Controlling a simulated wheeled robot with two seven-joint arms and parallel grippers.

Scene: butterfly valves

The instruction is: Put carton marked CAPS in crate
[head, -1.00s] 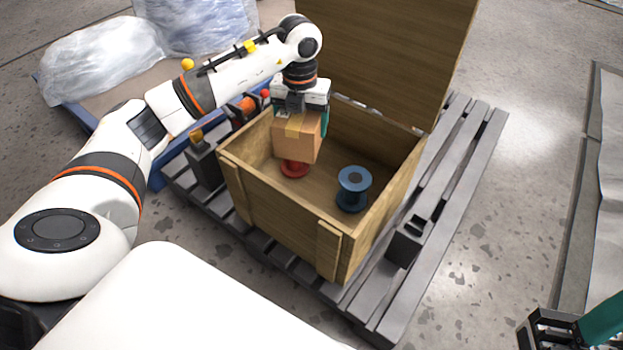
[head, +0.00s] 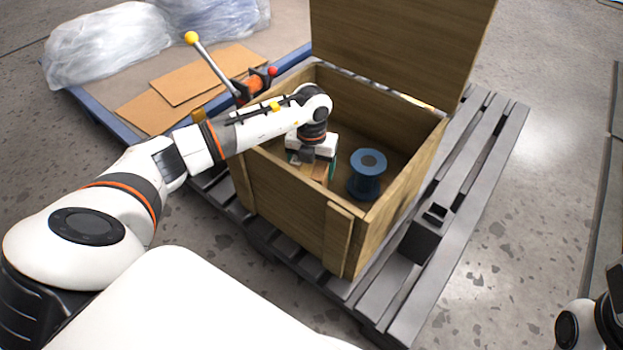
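The brown carton (head: 318,173) is down inside the open wooden crate (head: 290,212), in its left part. Only its top shows, and no marking can be read on it. My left gripper (head: 315,165) reaches into the crate from above and is shut on the carton, with a teal finger pad along its right side. Whether the carton touches the crate floor is hidden by the front wall. My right gripper is out of view; only part of my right arm shows at the bottom right corner.
A blue spool-shaped part (head: 368,175) stands in the crate right of the carton. The crate's lid (head: 400,45) stands open at the back. The crate sits on a grey pallet (head: 470,185). A lever with a yellow knob (head: 191,38) rises behind my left arm.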

